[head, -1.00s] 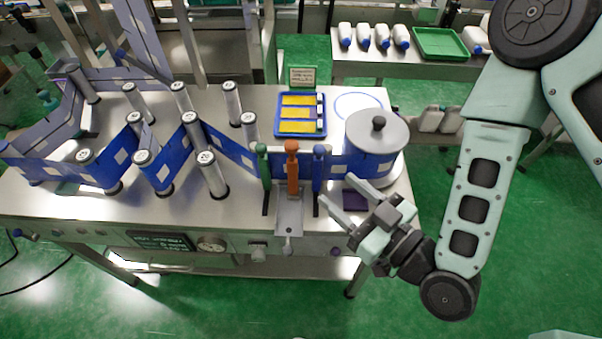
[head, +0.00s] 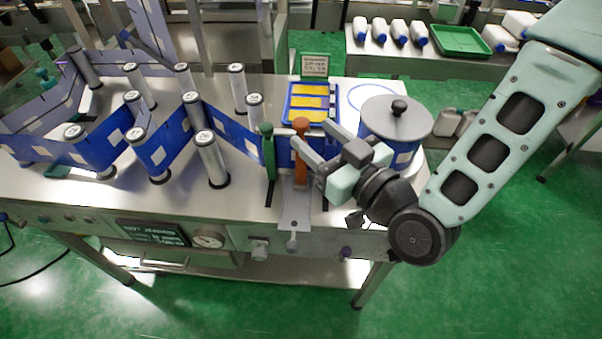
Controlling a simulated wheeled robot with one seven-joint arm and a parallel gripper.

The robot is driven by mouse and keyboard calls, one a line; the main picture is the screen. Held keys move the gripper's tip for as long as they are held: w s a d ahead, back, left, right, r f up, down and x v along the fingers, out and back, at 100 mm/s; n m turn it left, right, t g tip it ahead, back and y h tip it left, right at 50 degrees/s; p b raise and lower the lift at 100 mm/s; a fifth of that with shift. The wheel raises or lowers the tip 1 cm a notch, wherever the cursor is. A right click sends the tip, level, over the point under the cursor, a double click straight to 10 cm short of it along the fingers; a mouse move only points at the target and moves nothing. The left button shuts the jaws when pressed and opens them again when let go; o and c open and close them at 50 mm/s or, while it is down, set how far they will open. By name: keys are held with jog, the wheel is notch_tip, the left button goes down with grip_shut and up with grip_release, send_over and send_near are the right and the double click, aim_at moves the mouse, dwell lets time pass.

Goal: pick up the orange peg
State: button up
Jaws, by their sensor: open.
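The orange peg (head: 301,174) stands upright between the green peg (head: 269,160) and the spot where the blue peg stood in view; my gripper now hides that blue peg. My gripper (head: 311,133) is open, its two fingers pointing up and left. I cannot tell whether either finger touches the peg.
A metal plate (head: 295,210) lies in front of the pegs. Blue film (head: 166,148) runs around several metal rollers at the left. A blue tray (head: 290,112) with yellow strips is behind the pegs. A lidded roll (head: 396,120) stands to the right, close behind my gripper.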

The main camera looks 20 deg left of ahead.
aim_at(296, 120)
jog(key=p+x, duration=0.2)
jog(key=x, duration=0.5)
jog(key=shift+w+f, duration=0.15)
jog(key=shift+f, duration=0.05)
jog(key=shift+a, duration=0.1)
grip_shut()
